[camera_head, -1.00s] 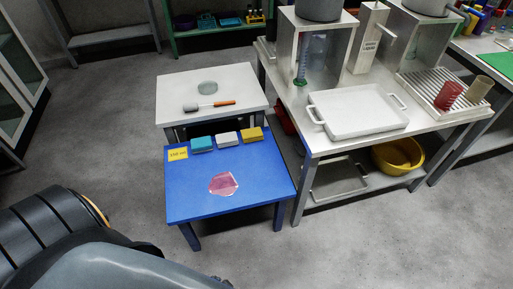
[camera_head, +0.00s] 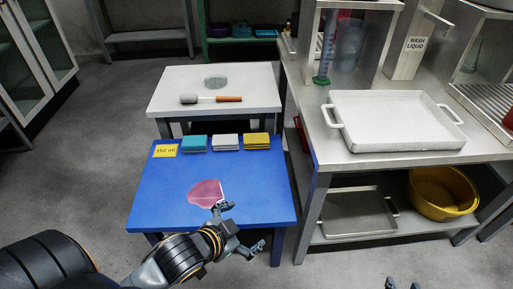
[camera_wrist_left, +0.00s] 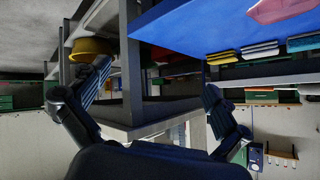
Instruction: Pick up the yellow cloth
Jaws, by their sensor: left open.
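The yellow cloth (camera_head: 257,141) lies folded near the back right of the blue table (camera_head: 165,208). Two dark tips of my right gripper (camera_head: 402,285) show apart at the bottom edge; the rest is out of view.
White (camera_head: 226,142) and teal (camera_head: 195,143) folded cloths sit left of the yellow one, beside a yellow label (camera_head: 165,151). A pink piece (camera_head: 206,193) lies near my left gripper. A white table (camera_head: 260,93) stands behind; a metal bench (camera_head: 400,162) with a white tray (camera_head: 395,118) stands right.

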